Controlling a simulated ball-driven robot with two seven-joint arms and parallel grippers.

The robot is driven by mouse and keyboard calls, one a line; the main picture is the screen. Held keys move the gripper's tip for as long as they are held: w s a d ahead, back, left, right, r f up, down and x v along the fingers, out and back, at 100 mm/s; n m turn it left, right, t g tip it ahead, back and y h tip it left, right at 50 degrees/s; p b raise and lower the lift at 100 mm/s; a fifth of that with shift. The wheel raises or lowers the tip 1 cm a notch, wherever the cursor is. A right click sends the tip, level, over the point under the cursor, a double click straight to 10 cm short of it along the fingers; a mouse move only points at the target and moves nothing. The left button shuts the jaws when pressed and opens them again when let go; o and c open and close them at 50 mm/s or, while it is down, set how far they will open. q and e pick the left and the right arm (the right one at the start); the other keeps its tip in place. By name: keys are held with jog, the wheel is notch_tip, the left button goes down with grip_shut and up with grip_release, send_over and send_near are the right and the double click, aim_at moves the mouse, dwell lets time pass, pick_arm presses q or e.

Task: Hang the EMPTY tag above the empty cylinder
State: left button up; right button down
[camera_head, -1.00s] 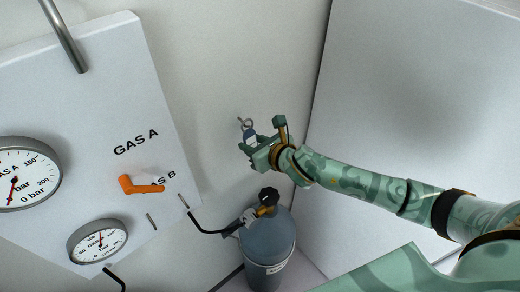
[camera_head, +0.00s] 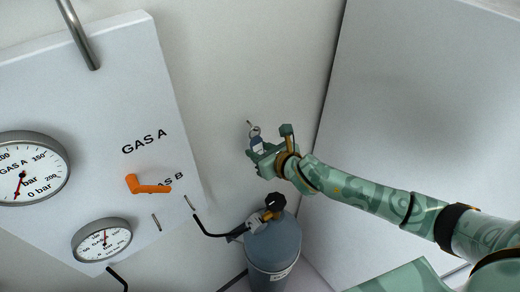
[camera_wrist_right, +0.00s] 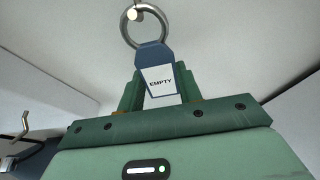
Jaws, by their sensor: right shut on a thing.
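The tag (camera_wrist_right: 160,80) is dark blue with a white label reading EMPTY and a metal ring (camera_wrist_right: 124,32) at its top. My right gripper (camera_wrist_right: 160,92) is shut on the tag, which stands upright between its green fingers. A peg's rounded end (camera_wrist_right: 135,13) shows inside the ring's upper part; whether the ring bears on it I cannot tell. In the head view my right gripper (camera_head: 264,149) holds the tag (camera_head: 257,143) by the wall, just below the peg (camera_head: 250,123). A grey-blue gas cylinder (camera_head: 273,246) stands below. My left gripper is out of view.
A white panel (camera_head: 95,100) at left carries GAS A and GAS B lettering, an orange handle (camera_head: 145,186), and two gauges. The large GAS A gauge (camera_head: 28,168) has its needle near 0. A dark hose (camera_head: 212,232) runs to the cylinder valve. A corner wall stands right.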

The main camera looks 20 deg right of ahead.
jog(key=shift+c, duration=2)
grip_release()
jog(key=shift+s+d+r+p, duration=0.25)
jog(key=shift+s+r+p, duration=0.1)
jog(key=shift+s+p, duration=0.3)
jog(key=p+v, duration=0.3)
jog(key=v, duration=0.2)
jog(key=shift+s, duration=0.25)
jog(key=shift+r, duration=0.1)
